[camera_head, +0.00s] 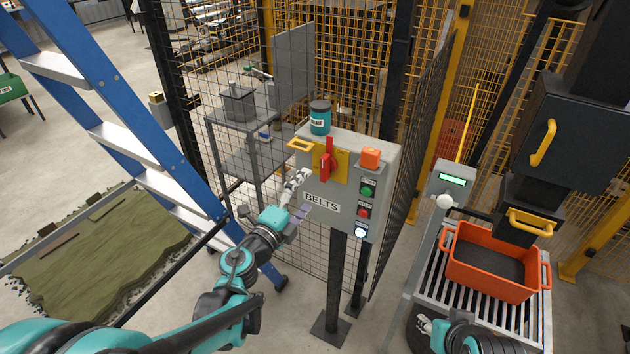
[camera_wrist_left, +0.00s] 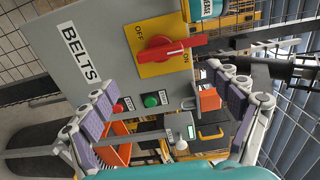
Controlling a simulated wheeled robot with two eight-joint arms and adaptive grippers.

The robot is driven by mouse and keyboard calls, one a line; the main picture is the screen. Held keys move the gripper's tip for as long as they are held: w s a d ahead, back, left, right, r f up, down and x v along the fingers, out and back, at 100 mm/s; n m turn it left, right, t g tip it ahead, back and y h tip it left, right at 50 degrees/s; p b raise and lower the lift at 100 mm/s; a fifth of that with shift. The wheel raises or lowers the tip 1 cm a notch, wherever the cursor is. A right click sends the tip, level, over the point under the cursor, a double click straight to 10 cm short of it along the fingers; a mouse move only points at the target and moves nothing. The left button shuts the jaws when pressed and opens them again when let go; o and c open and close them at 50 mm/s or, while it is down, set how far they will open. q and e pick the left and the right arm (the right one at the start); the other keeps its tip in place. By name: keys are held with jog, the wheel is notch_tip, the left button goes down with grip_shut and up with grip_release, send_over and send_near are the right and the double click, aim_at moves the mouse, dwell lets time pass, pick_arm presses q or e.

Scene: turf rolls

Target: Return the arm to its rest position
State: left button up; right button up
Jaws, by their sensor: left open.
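My left gripper (camera_head: 298,184) is in front of the grey BELTS control box (camera_head: 379,212), just left of its red rotary handle (camera_head: 326,160). In the left wrist view its two purple-padded fingers (camera_wrist_left: 166,102) are spread wide with nothing between them. The red handle (camera_wrist_left: 175,48) sits on a yellow plate marked OFF and ON, apart from the fingers. In the head view the handle stands upright. My right gripper (camera_head: 426,326) shows only in part at the bottom edge, low beside the roller conveyor; its jaws are unclear.
A blue ladder (camera_head: 110,110) stands left of my left arm, over a turf slab (camera_head: 100,255). Mesh fencing (camera_head: 408,150) surrounds the box. A grease can (camera_head: 320,118) stands on top. An orange crate (camera_head: 490,282) sits on the conveyor at right. Floor between ladder and box post is open.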

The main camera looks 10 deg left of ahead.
pick_arm(q)
jog(key=shift+s+a, duration=0.2)
jog(key=shift+s, duration=0.5)
jog(key=s+a+r+n+t+y, duration=0.1)
jog(key=a+r+n+y, duration=0.3)
jog(key=a+n+y, duration=0.3)
jog(key=s+a+f+n+g+y, duration=0.3)
jog(key=s+a+n, duration=0.15)
jog(key=n, duration=0.45)
jog(key=s+d+f+n+g+h, duration=0.2)
jog(key=s+d+f+n+g, duration=0.1)
jog(key=s+f, duration=0.3)
jog(key=s+d+f+n+g+h, duration=0.2)
jog(key=s+d+f+g, duration=0.3)
jog(key=s, duration=0.4)
jog(key=shift+d+f+n, duration=0.25)
jog(key=shift+f+n, duration=0.1)
jog(key=shift+n, duration=0.05)
